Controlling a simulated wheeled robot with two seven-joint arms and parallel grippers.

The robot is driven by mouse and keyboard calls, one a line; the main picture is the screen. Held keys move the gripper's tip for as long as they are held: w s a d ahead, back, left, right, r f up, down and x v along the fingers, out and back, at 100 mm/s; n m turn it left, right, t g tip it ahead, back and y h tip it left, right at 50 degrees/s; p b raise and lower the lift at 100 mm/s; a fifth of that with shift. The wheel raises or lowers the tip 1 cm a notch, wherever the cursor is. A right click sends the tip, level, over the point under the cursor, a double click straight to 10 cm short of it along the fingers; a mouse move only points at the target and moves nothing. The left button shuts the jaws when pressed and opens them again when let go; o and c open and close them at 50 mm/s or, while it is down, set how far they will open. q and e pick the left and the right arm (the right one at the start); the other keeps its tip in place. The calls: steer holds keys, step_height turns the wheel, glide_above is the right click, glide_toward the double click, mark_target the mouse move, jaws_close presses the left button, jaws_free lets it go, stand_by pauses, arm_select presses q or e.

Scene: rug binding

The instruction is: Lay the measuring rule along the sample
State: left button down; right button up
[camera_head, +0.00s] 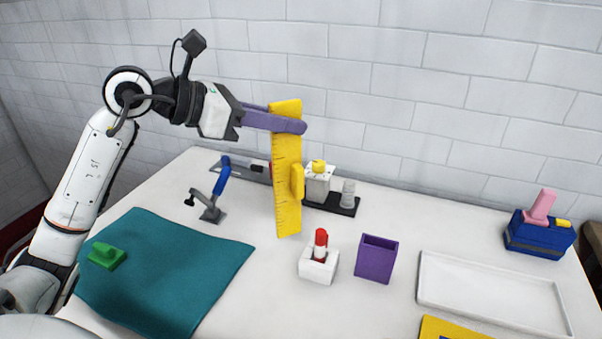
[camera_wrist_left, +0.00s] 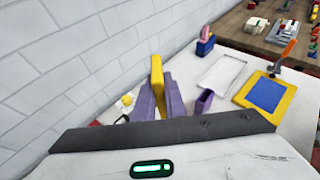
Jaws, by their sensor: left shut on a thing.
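The yellow measuring rule (camera_head: 287,190) hangs upright in the head view, with a yellow handle block on its face. My left gripper (camera_head: 290,124) has purple fingers and is shut on the rule near its top end, above the table. In the left wrist view the rule (camera_wrist_left: 157,75) shows as a yellow bar between the purple fingers (camera_wrist_left: 160,97). A teal cloth (camera_head: 170,265), which may be the sample, lies flat at the left front of the table with a green block (camera_head: 106,255) on it. My right gripper is not in view.
Behind the rule stands a dark tray (camera_head: 345,209) with a white bottle (camera_head: 317,185). A blue-handled clamp (camera_head: 215,190), a white holder with a red-topped item (camera_head: 318,265), a purple cup (camera_head: 376,259), a white tray (camera_head: 490,293) and a blue caddy (camera_head: 538,240) occupy the table.

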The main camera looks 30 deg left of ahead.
mark_target(300, 153)
arm_select(q)
steer(key=shift+f, duration=2.7)
steer(key=shift+f, duration=0.1)
steer(key=shift+f, duration=0.15)
steer(key=c, duration=1.8)
jaws_free()
